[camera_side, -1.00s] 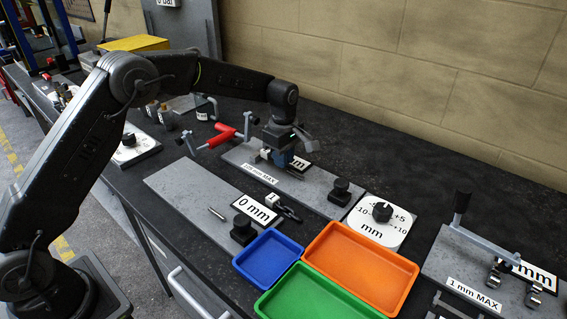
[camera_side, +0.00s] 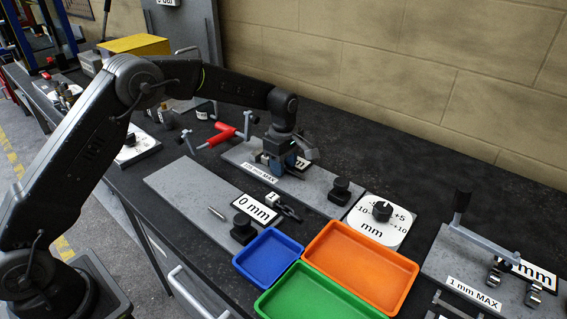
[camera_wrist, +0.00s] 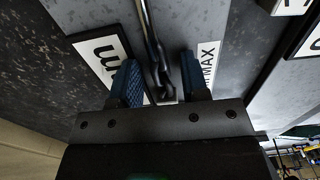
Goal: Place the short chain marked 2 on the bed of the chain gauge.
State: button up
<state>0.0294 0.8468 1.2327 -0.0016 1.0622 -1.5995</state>
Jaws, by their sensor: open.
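My gripper (camera_side: 279,165) is low over the far grey plate (camera_side: 235,155), whose front label ends in "mm MAX". In the wrist view its two blue fingers (camera_wrist: 159,62) are apart. Dark chain links (camera_wrist: 162,80) lie between them, with space on both sides; no number can be read on them. A long thin bar (camera_wrist: 148,25) runs up from the links. In the side view my gripper hides whatever lies beneath it. Another short chain (camera_side: 287,208) with a white tag, apparently marked 1, lies beside the "0 mm" label on the near plate (camera_side: 185,195).
Blue (camera_side: 266,257), orange (camera_side: 362,265) and green (camera_side: 320,295) trays stand in front. A black knob (camera_side: 341,188) is on the far plate's right end. A round dial (camera_side: 380,225) is to its right. A red-handled tool (camera_side: 224,133) lies behind left.

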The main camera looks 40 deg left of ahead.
jog(key=s+r+m+t, duration=0.1)
jog(key=s+r+m, duration=0.15)
jog(key=r, duration=0.75)
jog(key=s+r+m, duration=0.1)
jog(key=s+r, duration=0.3)
jog(key=r, duration=0.5)
jog(key=s+a+r+m+t, duration=0.1)
jog(key=s+r+m, duration=0.15)
jog(key=s, duration=0.25)
jog(key=s+r+m+t, duration=0.1)
jog(key=s+r+m, duration=0.15)
jog(key=s, duration=0.35)
jog(key=s+f+m+t, duration=0.1)
jog(key=s+m, duration=0.3)
jog(key=s, duration=0.4)
jog(key=s+f+m+t, duration=0.1)
jog(key=s+f+m, duration=0.3)
jog(key=s, duration=0.5)
jog(key=shift+a+f+m+t, duration=0.3)
jog(key=shift+m, duration=0.45)
